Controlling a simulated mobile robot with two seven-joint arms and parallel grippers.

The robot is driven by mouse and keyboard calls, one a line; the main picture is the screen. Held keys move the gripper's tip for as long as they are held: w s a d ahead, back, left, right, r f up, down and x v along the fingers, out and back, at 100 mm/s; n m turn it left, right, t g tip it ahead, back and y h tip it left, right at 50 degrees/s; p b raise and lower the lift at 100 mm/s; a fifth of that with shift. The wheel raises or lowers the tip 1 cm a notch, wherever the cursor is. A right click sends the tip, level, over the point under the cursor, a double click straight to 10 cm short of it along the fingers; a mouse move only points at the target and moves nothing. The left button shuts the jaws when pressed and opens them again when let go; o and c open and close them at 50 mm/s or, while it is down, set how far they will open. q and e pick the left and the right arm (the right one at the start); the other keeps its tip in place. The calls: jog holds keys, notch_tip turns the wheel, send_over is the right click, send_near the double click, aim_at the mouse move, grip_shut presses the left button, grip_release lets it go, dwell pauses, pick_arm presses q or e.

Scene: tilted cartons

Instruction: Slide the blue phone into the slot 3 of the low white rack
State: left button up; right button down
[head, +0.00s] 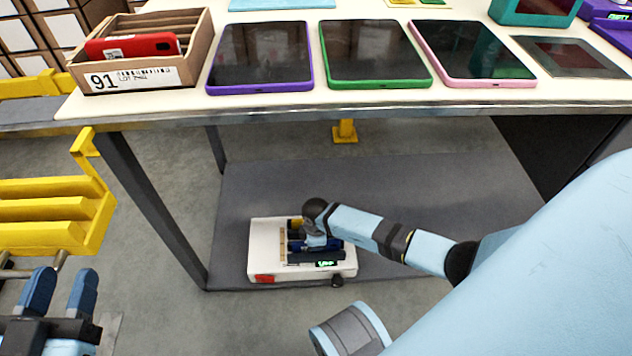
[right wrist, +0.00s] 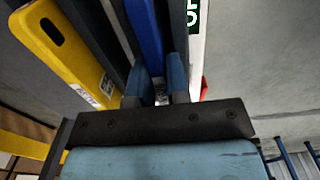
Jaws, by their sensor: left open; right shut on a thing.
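The low white rack (head: 262,235) sits on the grey lower shelf under the table, with dark dividers and several phones in it. My right arm reaches down to it from the right. My right gripper (right wrist: 162,75) is shut on the blue phone (right wrist: 148,35), which stands on edge among the dark dividers. In the head view the phone is mostly hidden by the gripper. How deep it sits and in which slot I cannot tell. A yellow phone (right wrist: 62,55) stands left of it in the right wrist view. My left gripper (head: 60,290) is open and empty at the lower left.
The table above the rack holds purple (head: 261,55), green (head: 374,52) and pink (head: 470,50) framed tablets and a carton (head: 137,80) with a red phone (head: 132,46). A yellow rack (head: 50,215) stands above my left gripper. The grey shelf (head: 430,190) is clear behind the white rack.

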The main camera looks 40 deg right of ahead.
pick_arm(q)
jog(key=shift+f, duration=0.1)
jog(key=shift+f, duration=0.1)
pick_arm(e)
jog(key=shift+f, duration=0.25)
dwell(0.4)
dwell(0.3)
jog(key=c, duration=1)
grip_release()
jog(key=shift+r, duration=0.3)
pick_arm(q)
jog(key=s+n+p, duration=0.1)
jog(key=p, duration=0.1)
jog(key=s+d+r+n+g+p, duration=0.1)
jog(key=p, duration=0.2)
jog(key=s+n+p, duration=0.1)
jog(key=n+p, duration=0.1)
jog(key=shift+d+r+y, duration=0.15)
jog(key=shift+d+y, duration=0.2)
jog(key=shift+y, duration=0.05)
pick_arm(e)
notch_tip(320, 180, up, 13)
jog(key=shift+r, duration=0.1)
